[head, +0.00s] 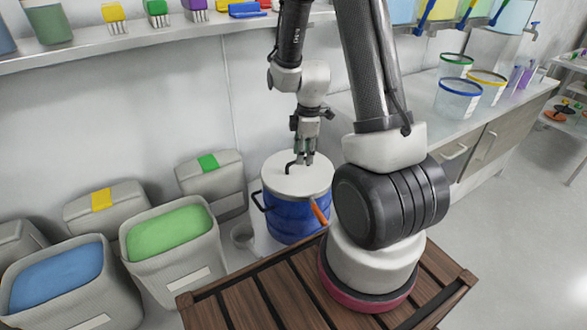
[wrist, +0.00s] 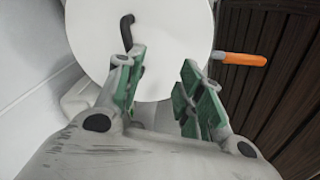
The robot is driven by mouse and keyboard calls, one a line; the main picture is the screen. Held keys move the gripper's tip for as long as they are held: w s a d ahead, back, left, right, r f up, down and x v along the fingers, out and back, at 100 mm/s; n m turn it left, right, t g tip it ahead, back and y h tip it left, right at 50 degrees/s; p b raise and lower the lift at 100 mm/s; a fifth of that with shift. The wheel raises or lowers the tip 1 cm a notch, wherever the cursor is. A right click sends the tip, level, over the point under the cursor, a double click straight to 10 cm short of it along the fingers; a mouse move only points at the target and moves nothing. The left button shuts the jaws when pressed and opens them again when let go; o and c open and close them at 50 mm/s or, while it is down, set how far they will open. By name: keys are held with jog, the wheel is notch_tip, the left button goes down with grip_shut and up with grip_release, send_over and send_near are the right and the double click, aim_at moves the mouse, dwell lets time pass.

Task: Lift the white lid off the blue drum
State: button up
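The blue drum (head: 290,218) stands on the floor beyond my wooden deck, with the round white lid (head: 318,182) on top. The lid also fills the top of the wrist view (wrist: 180,35). A black handle (wrist: 127,32) sticks up from the lid and also shows in the head view (head: 290,167). My gripper (head: 306,158) is over the lid, pointing down. In the wrist view my gripper (wrist: 160,82) is open, with a clear gap between its green pads. The handle is ahead of the left finger, not between the pads. I cannot tell whether the fingertips touch the lid.
An orange lever (head: 319,211) is at the drum's near side. Grey bins with green powder (head: 170,230) and blue powder (head: 57,277) stand at left. A wall shelf (head: 150,38) with brushes is above. A counter (head: 410,100) holds clear tubs at right.

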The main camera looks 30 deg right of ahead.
jog(key=w+f+n, duration=0.1)
jog(key=f, duration=0.1)
jog(key=w+f+n, duration=0.2)
jog(key=w+f+n+t, duration=0.1)
jog(key=f, duration=0.2)
jog(key=shift+w+d+n, duration=0.25)
jog(key=shift+w+n, duration=0.05)
jog(key=shift+w, duration=0.05)
grip_shut()
